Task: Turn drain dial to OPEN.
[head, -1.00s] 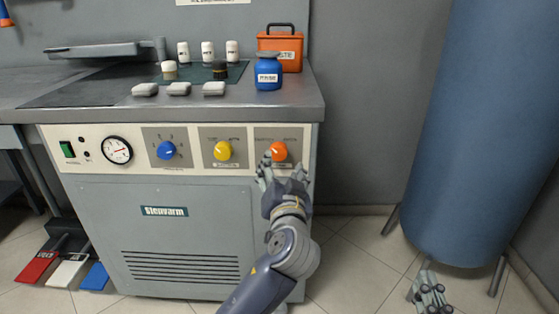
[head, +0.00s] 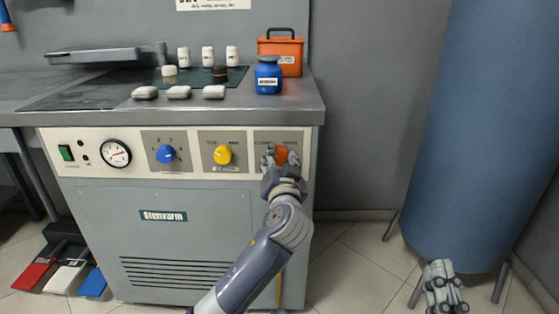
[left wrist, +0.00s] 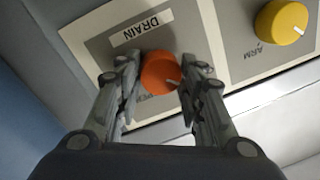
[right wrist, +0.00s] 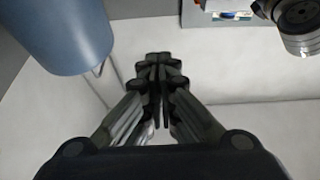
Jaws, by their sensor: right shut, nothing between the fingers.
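The orange drain dial (head: 281,155) is at the right end of the machine's front panel. In the left wrist view, the dial (left wrist: 160,74) has a white mark pointing to the picture's lower right, and a DRAIN label lies above it. A partly hidden label, seemingly OPEN, is at its lower left, so the mark points away from it. My left gripper (head: 281,152) is at the dial, its fingers (left wrist: 158,75) open on either side of it. I cannot tell whether they touch it. My right gripper (head: 444,284) is shut and empty, low over the floor; it also shows in its wrist view (right wrist: 158,62).
A yellow dial (head: 223,154) and a blue dial (head: 166,154) sit left on the same panel. A blue bottle (head: 268,75) and an orange box (head: 285,55) stand on the counter above. A large blue tank (head: 480,140) stands at the right.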

